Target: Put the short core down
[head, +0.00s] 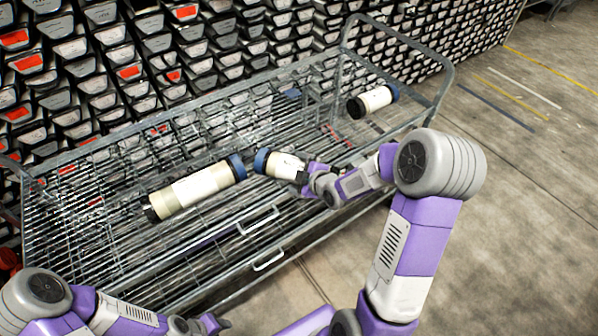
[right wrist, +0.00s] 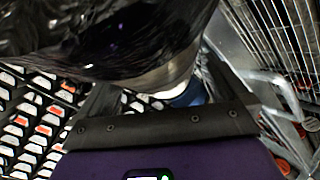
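The short core (head: 283,165), white with a blue cap on its left end and a dark right end, is at my right gripper (head: 303,181) over the wire cart. In the right wrist view its dark end fills the top, with a white band and blue cap (right wrist: 188,95) beyond. The right gripper's fingers (right wrist: 160,95) lie on both sides of it, apparently closed on it. I cannot tell whether it touches the mesh. My left gripper (head: 212,324) is at the bottom edge of the head view, empty-looking; its opening is unclear.
A longer white core (head: 195,190) lies on the cart (head: 120,240) just left of the short core, their blue caps close together. Another core (head: 372,101) lies at the cart's far right. Bare mesh lies between. Stacked bins (head: 140,75) stand behind; a rail surrounds the cart.

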